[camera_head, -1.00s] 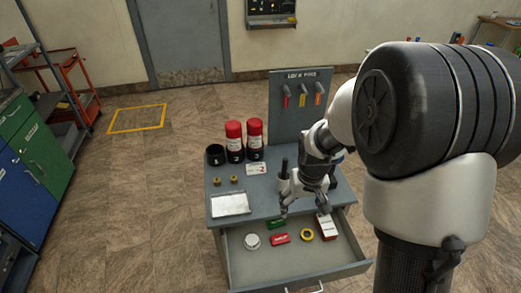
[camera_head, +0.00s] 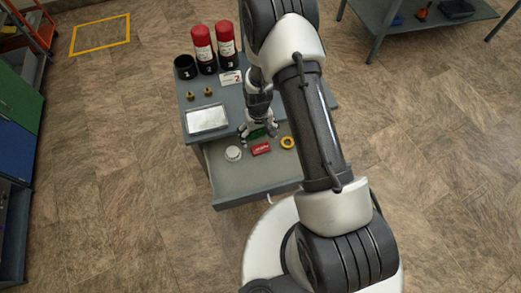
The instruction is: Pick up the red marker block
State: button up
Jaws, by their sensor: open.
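The red marker block (camera_head: 261,149) lies in the open drawer (camera_head: 238,183) of the grey workstation, between a white round piece and a yellow ring. My gripper (camera_head: 258,136) points down just behind the red block, with its fingers apart and nothing seen between them but the green block behind. A green block (camera_head: 257,133) shows partly at the fingertips. I cannot tell the exact height of the fingertips above the drawer floor.
The white round piece (camera_head: 233,153) and yellow ring (camera_head: 287,142) flank the red block. A silver tray (camera_head: 207,118), two brass fittings and red-topped cylinders (camera_head: 203,45) stand on the top. My arm hides the right side of the workstation. The drawer's front part is bare.

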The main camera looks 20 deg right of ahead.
aim_at(260, 146)
jog(key=shift+d+f+b, duration=0.2)
jog(key=shift+f+b, duration=0.75)
jog(key=shift+f, duration=2.55)
jog(key=shift+c, duration=0.2)
jog(key=c, duration=0.9)
jog(key=shift+r, duration=0.1)
